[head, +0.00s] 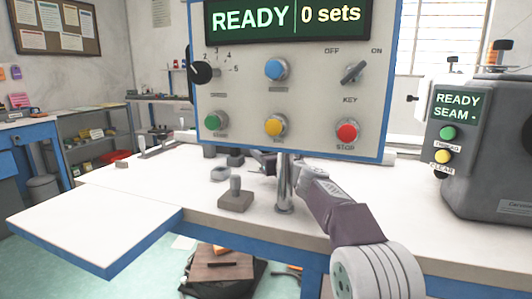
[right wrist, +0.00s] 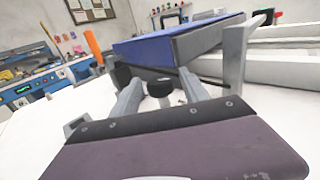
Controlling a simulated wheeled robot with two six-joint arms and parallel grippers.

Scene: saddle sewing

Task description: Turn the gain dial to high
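The control panel (head: 290,95) stands on a post over the white table. A black dial (head: 204,72) with a white pointer and numbers sits at its left; its small label is unreadable, so I cannot tell whether it is the gain dial. My left gripper is out of view.
The panel also has a blue button (head: 276,69), a green button (head: 212,121), a yellow button (head: 275,125), a red button (head: 347,132) and a key switch (head: 353,72). A pegged block (head: 235,200) stands left of the post. A grey machine (head: 490,150) stands at right.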

